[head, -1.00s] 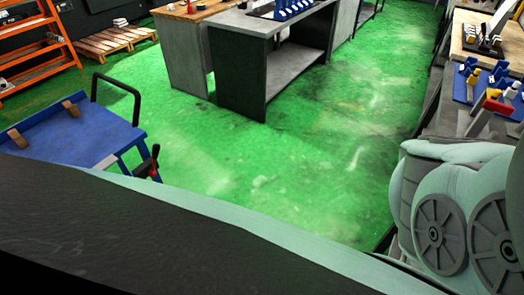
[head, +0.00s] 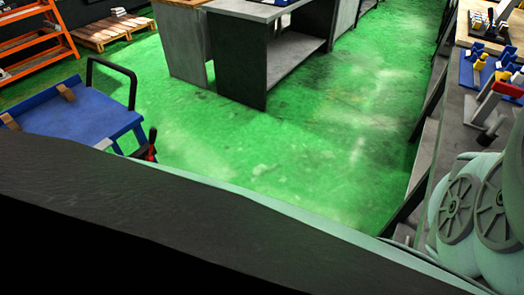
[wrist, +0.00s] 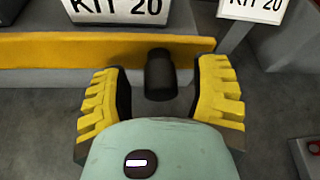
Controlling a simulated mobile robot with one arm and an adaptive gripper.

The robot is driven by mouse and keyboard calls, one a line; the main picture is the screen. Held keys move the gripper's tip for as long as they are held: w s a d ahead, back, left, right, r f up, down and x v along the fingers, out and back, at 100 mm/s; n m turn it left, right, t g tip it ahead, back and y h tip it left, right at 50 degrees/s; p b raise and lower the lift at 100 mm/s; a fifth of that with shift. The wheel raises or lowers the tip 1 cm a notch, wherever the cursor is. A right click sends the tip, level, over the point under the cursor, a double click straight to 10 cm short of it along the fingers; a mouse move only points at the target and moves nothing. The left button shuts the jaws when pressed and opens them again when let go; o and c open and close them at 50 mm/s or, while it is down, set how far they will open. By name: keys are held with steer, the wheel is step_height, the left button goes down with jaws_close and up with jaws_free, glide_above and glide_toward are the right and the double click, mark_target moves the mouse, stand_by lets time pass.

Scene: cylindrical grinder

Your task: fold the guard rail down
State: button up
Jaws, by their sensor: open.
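In the wrist view my gripper (wrist: 160,80) is open, with its yellow ridged fingers spread left and right. A short dark cylindrical knob or handle (wrist: 160,74) shows in the gap between the fingers, and I see space on both sides of it. A yellow bar (wrist: 60,49), which looks like the guard rail, runs across the picture just beyond the fingers, along a grey ledge. The head view does not show my gripper, and I cannot pick out the rail there.
White "KIT 20" labels (wrist: 117,10) sit above the yellow bar. In the head view a blue cart (head: 75,115) stands at left, and a grey workbench (head: 238,60) stands behind. A bench with blue fixtures (head: 480,68) lines the right. Green floor between is clear.

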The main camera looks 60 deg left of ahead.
steer(key=shift+c, duration=0.2)
jaws_close()
stand_by(0.4)
steer(key=shift+a+f+b, duration=0.1)
steer(key=shift+f+b, duration=0.1)
steer(key=shift+b, duration=0.1)
steer(key=shift+a+f+t+h+b, duration=0.1)
steer(key=shift+f+t+h+b, duration=0.2)
steer(key=shift+h+b, duration=0.35)
steer(key=h+b, duration=0.1)
steer(key=b, duration=0.1)
steer(key=f+h+b, duration=0.1)
steer(key=b, duration=0.1)
steer(key=shift+s+a+f+t+h, duration=0.15)
steer(key=shift+a+t+h, duration=0.1)
steer(key=shift+t, duration=0.15)
steer(key=h+b, duration=0.2)
steer(key=b, duration=0.1)
steer(key=shift+f+t+b, duration=0.15)
steer(key=shift+t+b, duration=0.15)
